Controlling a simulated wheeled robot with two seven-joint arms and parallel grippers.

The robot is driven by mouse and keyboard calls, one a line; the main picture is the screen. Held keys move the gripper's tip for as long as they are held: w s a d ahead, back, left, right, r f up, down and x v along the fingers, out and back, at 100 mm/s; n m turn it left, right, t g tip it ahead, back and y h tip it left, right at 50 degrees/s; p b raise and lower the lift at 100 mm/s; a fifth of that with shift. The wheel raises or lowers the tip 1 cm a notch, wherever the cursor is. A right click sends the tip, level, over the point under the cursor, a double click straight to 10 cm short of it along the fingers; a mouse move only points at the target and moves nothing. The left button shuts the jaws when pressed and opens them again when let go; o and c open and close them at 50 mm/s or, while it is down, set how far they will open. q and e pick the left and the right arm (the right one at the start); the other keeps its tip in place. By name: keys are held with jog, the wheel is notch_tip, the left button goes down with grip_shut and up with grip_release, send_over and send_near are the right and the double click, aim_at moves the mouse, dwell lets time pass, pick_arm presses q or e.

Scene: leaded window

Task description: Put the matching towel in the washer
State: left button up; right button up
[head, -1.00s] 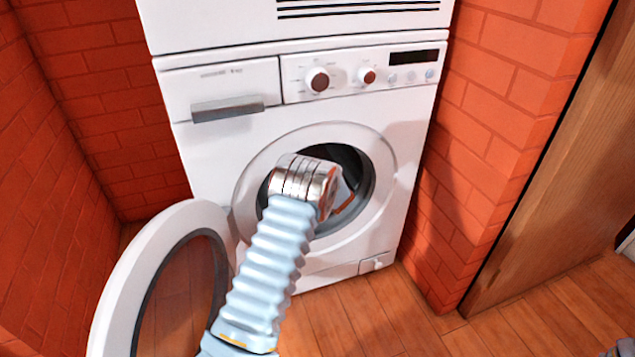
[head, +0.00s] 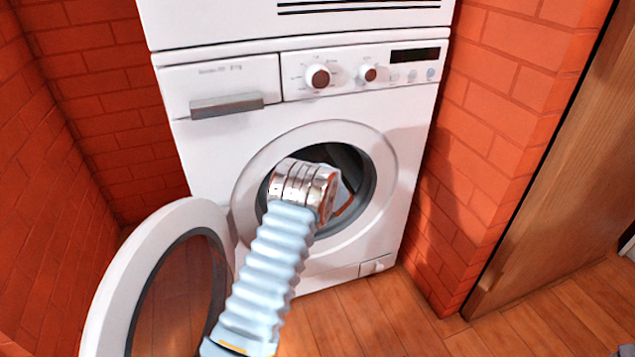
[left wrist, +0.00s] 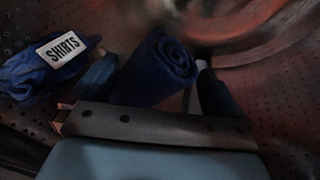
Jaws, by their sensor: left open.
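The white washer (head: 330,105) stands ahead with its round door (head: 105,275) swung open to the left. My left arm reaches into the dark drum opening (head: 352,160), and its wrist hides part of it. In the left wrist view my left gripper (left wrist: 155,88) is inside the perforated drum with its fingers apart. A dark blue rolled towel (left wrist: 158,62) lies between and just beyond the fingers; I cannot tell whether they touch it. A blue cloth bundle with a white "SHIRTS" label (left wrist: 68,50) lies to the left. My right gripper is not in view.
A brick wall (head: 485,150) rises close on the right, and another brick wall (head: 50,150) is on the left. A wooden door or panel (head: 560,170) stands further right. The wooden floor (head: 350,320) before the washer is clear.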

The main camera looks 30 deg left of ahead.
pick_arm(q)
jog(key=v, duration=1.3)
jog(key=shift+p, duration=0.35)
jog(key=shift+s+r, duration=0.1)
jog(key=shift+s, duration=0.05)
